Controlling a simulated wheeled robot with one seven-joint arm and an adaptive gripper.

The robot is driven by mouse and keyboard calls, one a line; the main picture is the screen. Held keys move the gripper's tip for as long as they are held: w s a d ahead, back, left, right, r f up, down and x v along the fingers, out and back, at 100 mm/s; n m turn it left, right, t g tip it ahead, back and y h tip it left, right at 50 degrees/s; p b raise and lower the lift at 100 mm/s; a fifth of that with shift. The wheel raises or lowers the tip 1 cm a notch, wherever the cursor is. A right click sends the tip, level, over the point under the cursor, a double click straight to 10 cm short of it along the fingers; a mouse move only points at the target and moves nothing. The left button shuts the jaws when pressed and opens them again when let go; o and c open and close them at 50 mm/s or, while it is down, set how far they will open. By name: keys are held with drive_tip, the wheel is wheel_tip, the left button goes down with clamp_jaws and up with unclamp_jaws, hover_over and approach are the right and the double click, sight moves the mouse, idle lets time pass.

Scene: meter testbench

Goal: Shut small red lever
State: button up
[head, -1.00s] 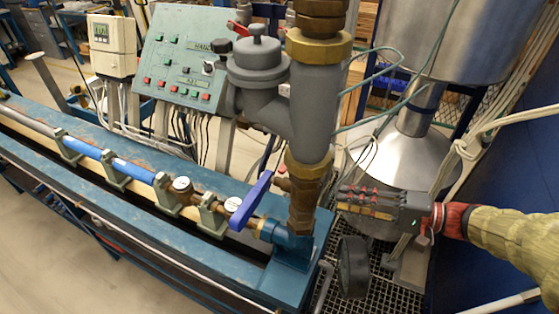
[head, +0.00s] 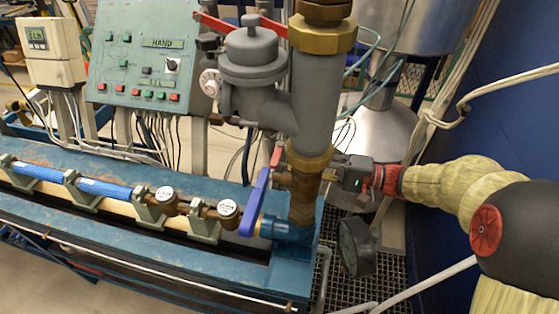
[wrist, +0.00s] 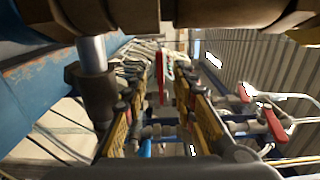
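The small red lever (head: 277,157) shows in the head view just left of the brass pipe fitting, behind the blue lever. In the wrist view a thin upright red lever (wrist: 161,78), apparently the same one, stands between my finger ends, nearer the left finger. My gripper (wrist: 168,85) is open, with its yellowish fingers apart; I cannot tell whether either touches the lever. In the head view the body of my gripper (head: 352,172) is just right of the brass fitting, and its fingertips are hidden behind the pipe.
A blue lever (head: 255,203) and a thick grey pipe (head: 316,100) stand close in front. A longer red lever (head: 228,27) is higher up. A black round gauge (head: 355,246) hangs below my gripper. Other red levers (wrist: 273,125) appear right in the wrist view.

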sight(281, 161)
drive_tip(key=shift+w+a, duration=0.2)
drive_tip(key=shift+a, duration=0.95)
drive_tip(key=shift+w+a, duration=0.15)
drive_tip(key=shift+a, duration=1)
drive_tip(key=c, duration=0.4)
clamp_jaws()
